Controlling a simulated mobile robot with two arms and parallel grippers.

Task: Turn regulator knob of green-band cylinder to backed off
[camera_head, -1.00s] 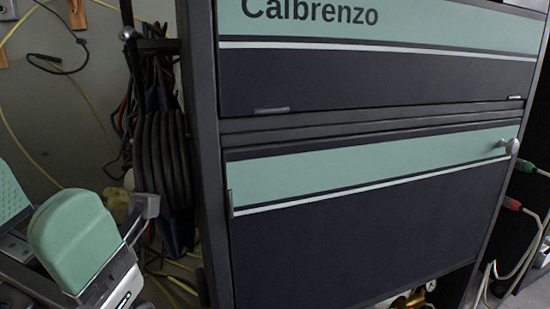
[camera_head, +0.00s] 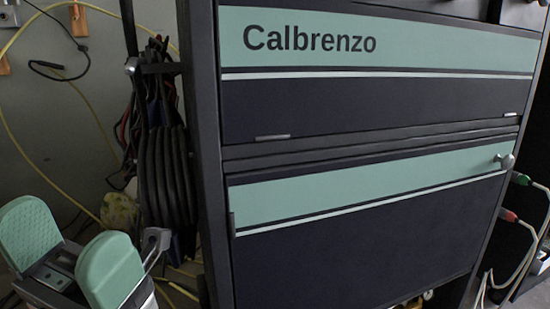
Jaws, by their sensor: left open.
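My left gripper (camera_head: 72,254) is at the bottom left, open and empty, with two green pads apart. It is left of the dark cabinet and apart from it. No green-band cylinder and no regulator knob can be made out. A small brass and pale fitting (camera_head: 428,295) just shows at the bottom edge under the cabinet, too cut off to identify. My right gripper is not in view.
A tall dark cabinet (camera_head: 350,250) with green bands and the word Calbrenzo fills the middle. Coiled black hoses (camera_head: 165,175) hang at its left side. Cables with a green plug (camera_head: 520,179) and a red plug (camera_head: 507,214) hang at the right.

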